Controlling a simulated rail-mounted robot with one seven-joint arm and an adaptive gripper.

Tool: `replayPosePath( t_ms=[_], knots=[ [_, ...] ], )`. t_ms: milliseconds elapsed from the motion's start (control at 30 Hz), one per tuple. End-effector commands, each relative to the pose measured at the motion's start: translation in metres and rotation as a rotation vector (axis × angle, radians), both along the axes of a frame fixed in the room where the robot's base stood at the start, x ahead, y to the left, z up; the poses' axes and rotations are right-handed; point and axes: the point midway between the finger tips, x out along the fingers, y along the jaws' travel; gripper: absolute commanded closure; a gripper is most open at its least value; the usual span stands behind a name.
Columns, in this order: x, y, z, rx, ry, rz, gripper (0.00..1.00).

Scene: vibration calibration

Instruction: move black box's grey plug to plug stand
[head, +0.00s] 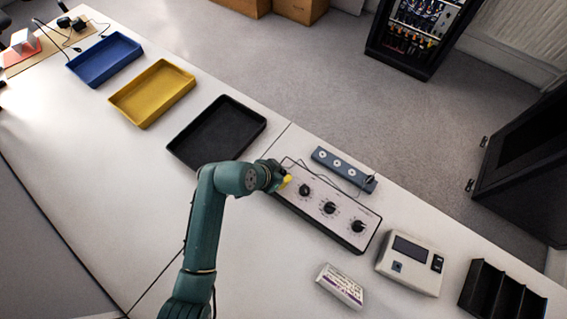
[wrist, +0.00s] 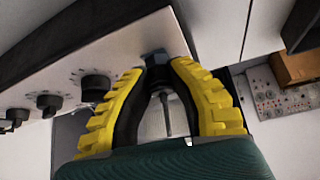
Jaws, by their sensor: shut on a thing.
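The black box (head: 329,208) has a light front panel with three black dials and lies on the table right of my gripper; its panel also shows in the wrist view (wrist: 62,82). My gripper (head: 284,183), with yellow fingers, is at the box's upper left end. In the wrist view my gripper (wrist: 155,66) is shut on a small dark grey-blue piece, apparently the grey plug (wrist: 153,57), beside the panel. The fingers hide most of it. The plug stand appears to be the blue-grey bar (head: 337,164) with several round sockets, just behind the box. Thin dark cables run between them.
Blue (head: 104,59), yellow (head: 152,93) and black (head: 217,132) trays stand to the left. A white labelled block (head: 341,285), a beige meter (head: 410,263) and a black divided holder (head: 502,293) stand at right. The table's far edge runs close behind the bar.

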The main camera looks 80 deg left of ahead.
Motion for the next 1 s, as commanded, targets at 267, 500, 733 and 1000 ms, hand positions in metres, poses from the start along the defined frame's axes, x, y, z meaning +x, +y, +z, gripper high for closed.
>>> replayPosePath(
  t_ms=[267,500,733,1000],
  knots=[
    [-0.0003,-0.002,-0.0021,-0.007,0.006,0.045,1.0],
    [-0.0005,-0.0023,-0.0024,-0.006,0.006,0.088,1.0],
    [-0.0002,-0.0027,-0.0025,-0.006,0.006,0.126,1.0],
    [-0.0002,-0.0026,-0.0025,-0.007,0.006,0.173,1.0]
  ],
)
